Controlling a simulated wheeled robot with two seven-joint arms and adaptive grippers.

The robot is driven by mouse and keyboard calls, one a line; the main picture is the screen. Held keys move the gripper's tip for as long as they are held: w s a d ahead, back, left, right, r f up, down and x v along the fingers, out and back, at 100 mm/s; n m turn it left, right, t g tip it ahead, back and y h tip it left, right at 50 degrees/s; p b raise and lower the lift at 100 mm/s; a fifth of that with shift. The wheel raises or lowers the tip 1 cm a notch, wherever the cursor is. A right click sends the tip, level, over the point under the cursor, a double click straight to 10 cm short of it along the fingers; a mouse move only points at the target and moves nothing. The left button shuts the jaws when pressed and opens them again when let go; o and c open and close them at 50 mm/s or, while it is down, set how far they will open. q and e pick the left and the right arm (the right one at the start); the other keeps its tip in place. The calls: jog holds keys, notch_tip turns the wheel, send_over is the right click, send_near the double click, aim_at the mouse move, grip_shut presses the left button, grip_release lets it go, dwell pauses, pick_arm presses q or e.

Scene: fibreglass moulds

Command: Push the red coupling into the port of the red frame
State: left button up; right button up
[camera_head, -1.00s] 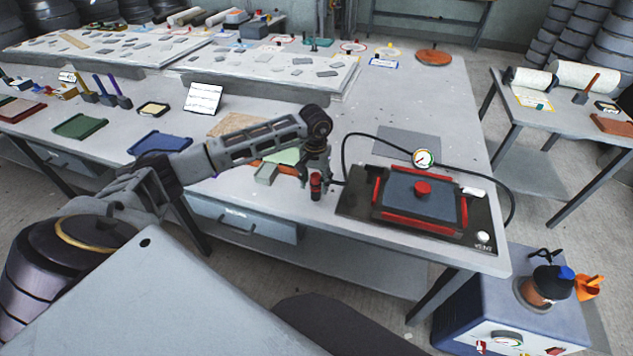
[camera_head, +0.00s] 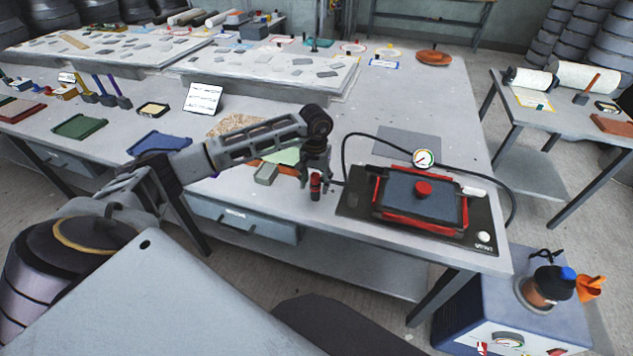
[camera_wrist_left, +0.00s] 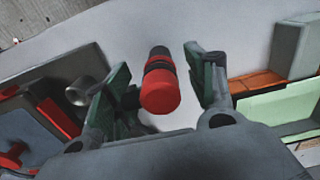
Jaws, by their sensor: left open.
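The red coupling (camera_head: 315,187), with a black section, is near the table's front edge, left of the red frame (camera_head: 436,228). My left gripper (camera_head: 316,178) points down at it. In the left wrist view the coupling (camera_wrist_left: 161,92) lies between the two spread fingers, with gaps visible beside it; the gripper is open. The red frame surrounds a dark blue panel with a red knob (camera_head: 423,188). In the wrist view a grey metal cylinder (camera_wrist_left: 78,92) sits beside the frame; I cannot tell whether it is the port. My right gripper is not in view.
A black board (camera_head: 354,203) carries the frame. A pressure gauge (camera_head: 423,159) and a black hose (camera_head: 345,150) stand behind and around it. A small grey block (camera_head: 266,174) and a green tray (camera_head: 285,156) are just left of the gripper. A blue pump unit (camera_head: 475,292) stands on the right.

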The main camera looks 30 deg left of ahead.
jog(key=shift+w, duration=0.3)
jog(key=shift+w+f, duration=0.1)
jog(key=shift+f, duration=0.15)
pick_arm(q)
jog(key=c, duration=0.6)
grip_shut()
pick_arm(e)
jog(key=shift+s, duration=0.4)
pick_arm(q)
jog(key=shift+r, duration=0.15)
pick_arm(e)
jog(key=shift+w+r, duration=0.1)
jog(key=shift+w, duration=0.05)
